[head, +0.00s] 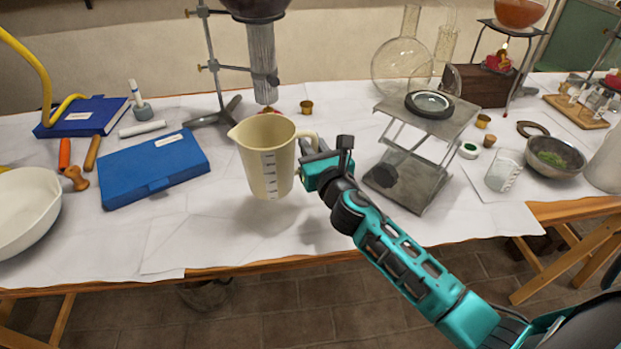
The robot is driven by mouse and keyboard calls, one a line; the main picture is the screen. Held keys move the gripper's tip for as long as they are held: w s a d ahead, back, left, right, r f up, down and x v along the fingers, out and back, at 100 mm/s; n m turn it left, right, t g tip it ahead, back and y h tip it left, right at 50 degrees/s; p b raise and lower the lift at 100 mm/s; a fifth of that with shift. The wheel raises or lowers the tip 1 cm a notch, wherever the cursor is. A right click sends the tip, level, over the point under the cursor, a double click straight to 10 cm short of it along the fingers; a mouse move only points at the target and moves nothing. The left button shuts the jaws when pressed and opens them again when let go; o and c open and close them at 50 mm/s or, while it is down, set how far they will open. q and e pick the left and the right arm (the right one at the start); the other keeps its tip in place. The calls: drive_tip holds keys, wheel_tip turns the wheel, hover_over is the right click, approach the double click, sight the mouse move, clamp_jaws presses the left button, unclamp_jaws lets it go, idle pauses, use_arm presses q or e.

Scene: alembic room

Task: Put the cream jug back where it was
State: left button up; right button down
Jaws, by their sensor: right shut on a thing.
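The cream jug (265,165) is upright near the middle of the head view, with grey measuring marks on its side and its handle to the right. My right gripper (308,160) is shut on the jug at its handle side; the fingertips are partly hidden. The jug appears to be held a little above the white-covered table (215,235), with a soft shadow below it. My left gripper is not in the view.
A metal stand (212,60) with a glass column is behind the jug. A blue case (155,168) lies to the left. A lab jack (425,120) bearing a dark ring stands close to the right of my gripper. The table's front edge is bare near the jug.

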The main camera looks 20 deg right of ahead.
wheel_tip(320, 180, down, 6)
drive_tip(key=b, duration=0.3)
drive_tip(key=shift+r, duration=0.25)
drive_tip(key=shift+f+b, duration=0.35)
drive_tip(key=shift+f, duration=0.2)
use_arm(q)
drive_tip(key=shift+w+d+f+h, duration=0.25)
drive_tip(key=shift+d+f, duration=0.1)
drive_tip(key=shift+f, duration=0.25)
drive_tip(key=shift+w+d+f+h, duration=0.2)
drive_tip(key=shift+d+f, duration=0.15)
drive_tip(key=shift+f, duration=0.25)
use_arm(e)
drive_tip(key=c, duration=1)
unclamp_jaws()
drive_tip(key=shift+c, duration=0.2)
